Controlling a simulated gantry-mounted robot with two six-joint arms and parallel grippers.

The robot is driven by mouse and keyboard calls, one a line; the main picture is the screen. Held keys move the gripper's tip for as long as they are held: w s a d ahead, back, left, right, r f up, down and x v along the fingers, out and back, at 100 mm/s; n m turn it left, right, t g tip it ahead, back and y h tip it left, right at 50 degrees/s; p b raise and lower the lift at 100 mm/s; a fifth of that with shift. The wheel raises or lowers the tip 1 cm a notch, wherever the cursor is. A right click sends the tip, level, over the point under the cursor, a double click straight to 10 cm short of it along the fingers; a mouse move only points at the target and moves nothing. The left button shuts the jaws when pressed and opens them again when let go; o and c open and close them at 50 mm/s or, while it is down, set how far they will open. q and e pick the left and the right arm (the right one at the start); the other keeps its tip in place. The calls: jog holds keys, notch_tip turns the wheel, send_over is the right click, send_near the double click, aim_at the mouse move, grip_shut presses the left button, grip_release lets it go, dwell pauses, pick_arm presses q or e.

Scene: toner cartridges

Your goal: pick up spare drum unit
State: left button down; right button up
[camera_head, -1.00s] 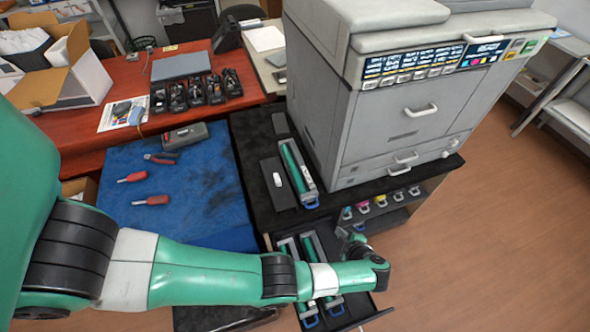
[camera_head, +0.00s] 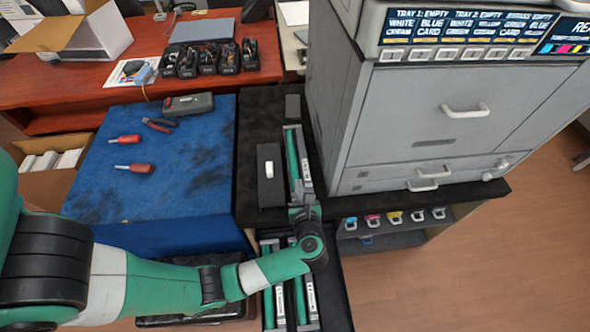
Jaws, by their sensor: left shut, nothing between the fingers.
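A drum unit (camera_head: 293,160), long with a green roller and a grey body, lies on the black stand top beside the printer. More green-and-grey units (camera_head: 279,300) lie side by side in the open drawer (camera_head: 338,300) below; which one is the spare I cannot tell. My left gripper (camera_head: 303,211) is shut and empty, above the near end of the unit on the stand top, and covers that end. I cannot tell whether it touches the unit. My forearm covers part of the drawer. My right gripper is not in view.
The large grey printer (camera_head: 400,140) stands close on the right. A dark box with a white item (camera_head: 269,172) lies left of the unit. The blue mat (camera_head: 190,185) holds red-handled tools and a grey case (camera_head: 188,104). Coloured cartridges (camera_head: 395,217) sit on the shelf below the printer.

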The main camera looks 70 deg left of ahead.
aim_at(293, 162)
pick_arm(q)
jog(key=w+a+b, duration=0.1)
jog(key=a, duration=0.2)
jog(key=w+a+b, duration=0.1)
jog(key=a, duration=0.3)
jog(key=a+b, duration=0.1)
jog(key=a, duration=0.3)
jog(key=shift+w+f, duration=0.2)
jog(key=shift+w, duration=0.2)
jog(key=shift+w+a+f+b, duration=0.1)
jog(key=shift+a+f+b, duration=0.05)
jog(key=shift+f+b, duration=0.45)
jog(key=shift+f, duration=0.15)
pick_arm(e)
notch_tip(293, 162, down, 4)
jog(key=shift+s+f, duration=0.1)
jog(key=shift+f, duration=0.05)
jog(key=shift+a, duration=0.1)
